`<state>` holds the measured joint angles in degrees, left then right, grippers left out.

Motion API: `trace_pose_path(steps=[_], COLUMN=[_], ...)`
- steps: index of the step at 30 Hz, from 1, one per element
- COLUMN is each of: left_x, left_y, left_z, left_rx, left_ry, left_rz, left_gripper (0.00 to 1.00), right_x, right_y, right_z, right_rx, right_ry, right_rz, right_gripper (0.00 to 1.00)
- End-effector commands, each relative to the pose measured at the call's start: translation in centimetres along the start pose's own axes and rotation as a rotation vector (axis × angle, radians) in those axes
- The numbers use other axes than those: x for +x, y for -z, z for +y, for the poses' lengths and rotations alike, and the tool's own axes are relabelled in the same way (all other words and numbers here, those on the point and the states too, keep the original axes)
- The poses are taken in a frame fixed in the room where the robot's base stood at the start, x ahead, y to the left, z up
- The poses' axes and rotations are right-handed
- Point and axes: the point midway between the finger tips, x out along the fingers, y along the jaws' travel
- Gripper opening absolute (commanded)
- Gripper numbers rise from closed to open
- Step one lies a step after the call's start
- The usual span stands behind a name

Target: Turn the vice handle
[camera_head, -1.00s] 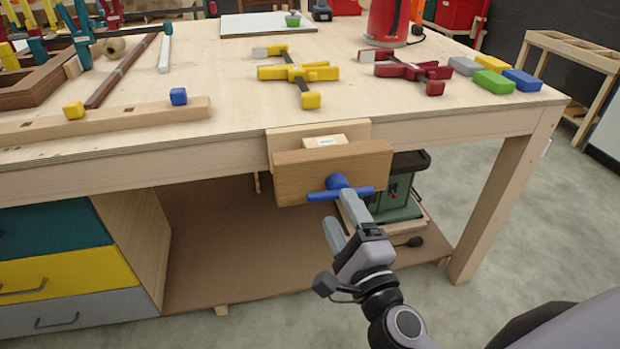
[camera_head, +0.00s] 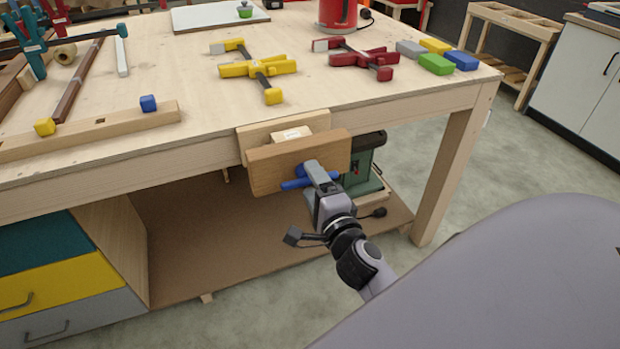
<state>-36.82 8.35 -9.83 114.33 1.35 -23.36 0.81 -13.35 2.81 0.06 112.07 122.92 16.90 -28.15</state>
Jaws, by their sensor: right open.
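The wooden vice (camera_head: 270,170) is fixed to the front edge of the workbench, with a pale block (camera_head: 291,134) between its jaws. Its blue handle (camera_head: 294,184) sticks out in front of the jaw, lying nearly level. My right gripper (camera_head: 312,180) is at the handle, with a grey finger over the handle's hub and right part. The fingers are open; whether they touch the handle cannot be told. Part of the hub and bar is hidden behind the gripper. My left gripper is not in view.
On the workbench (camera_head: 190,95) lie a yellow clamp (camera_head: 258,68), a red clamp (camera_head: 352,58) and several coloured blocks (camera_head: 436,64). A green machine (camera_head: 362,165) stands on the lower shelf behind the vice. Drawers (camera_head: 60,285) are at the lower left.

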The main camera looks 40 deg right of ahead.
Motion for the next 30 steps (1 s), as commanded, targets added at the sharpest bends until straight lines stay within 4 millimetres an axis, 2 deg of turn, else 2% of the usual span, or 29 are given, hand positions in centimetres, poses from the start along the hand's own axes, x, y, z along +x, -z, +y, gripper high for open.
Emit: trace_pose_path(steps=[6,15,16,18,21,30], left_x=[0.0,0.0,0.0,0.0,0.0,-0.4], left_y=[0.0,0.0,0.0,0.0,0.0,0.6], left_z=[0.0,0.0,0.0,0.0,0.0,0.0], left_rx=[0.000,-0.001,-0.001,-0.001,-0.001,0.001], left_ry=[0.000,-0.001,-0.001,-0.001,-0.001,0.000], left_rz=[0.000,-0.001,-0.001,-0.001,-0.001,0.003], left_gripper=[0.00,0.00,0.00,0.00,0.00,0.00], right_x=[1.5,1.7,1.7,1.7,1.7,1.7], right_y=[0.0,0.0,0.0,0.0,0.0,0.0], right_z=[0.0,0.0,0.0,0.0,0.0,-0.1], right_rx=[0.000,0.000,0.000,0.000,0.000,0.063], right_ry=[0.000,0.000,0.000,0.000,0.000,-0.001], right_rz=[-0.001,-0.001,-0.001,-0.001,-0.001,-0.001], right_gripper=[0.68,0.68,0.61,0.38,0.11,0.11])
